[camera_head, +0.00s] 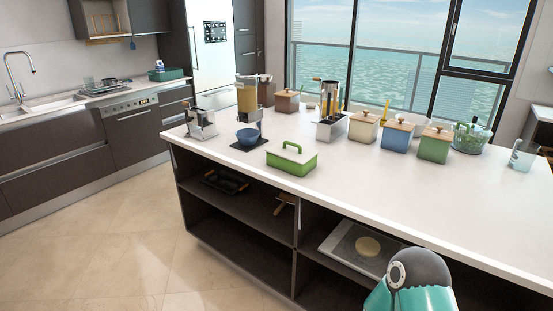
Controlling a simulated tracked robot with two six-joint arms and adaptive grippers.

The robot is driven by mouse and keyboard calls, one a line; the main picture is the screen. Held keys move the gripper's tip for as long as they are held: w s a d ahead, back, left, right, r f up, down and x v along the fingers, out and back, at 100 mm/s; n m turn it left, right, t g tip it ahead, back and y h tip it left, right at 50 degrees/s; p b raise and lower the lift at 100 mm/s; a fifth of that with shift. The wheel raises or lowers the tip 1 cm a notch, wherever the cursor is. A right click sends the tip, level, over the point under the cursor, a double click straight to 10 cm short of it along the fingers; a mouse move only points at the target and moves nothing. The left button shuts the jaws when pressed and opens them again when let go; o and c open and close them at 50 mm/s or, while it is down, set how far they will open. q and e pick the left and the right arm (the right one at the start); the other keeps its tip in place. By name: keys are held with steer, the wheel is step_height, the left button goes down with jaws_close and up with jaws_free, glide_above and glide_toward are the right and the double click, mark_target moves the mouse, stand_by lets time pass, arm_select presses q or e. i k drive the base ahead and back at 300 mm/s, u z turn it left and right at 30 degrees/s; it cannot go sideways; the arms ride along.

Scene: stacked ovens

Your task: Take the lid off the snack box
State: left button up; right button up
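The likely snack box (291,164) is a low green box near the front edge of the island counter. A pale lid with a green arched handle (291,146) sits on top of it. Neither of my grippers shows in the view, so I cannot see their state. Nothing is touching the box.
The white island counter (440,210) is clear to the right of the box. A blue bowl (248,137) and a dispenser (248,97) stand to its left. Lidded canisters, including a blue one (396,137) and a green one (434,148), stand behind. Open shelves are below.

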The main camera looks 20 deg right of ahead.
mark_target(289, 150)
steer(key=z, duration=0.2)
steer(key=i, duration=0.9)
steer(key=u, duration=0.1)
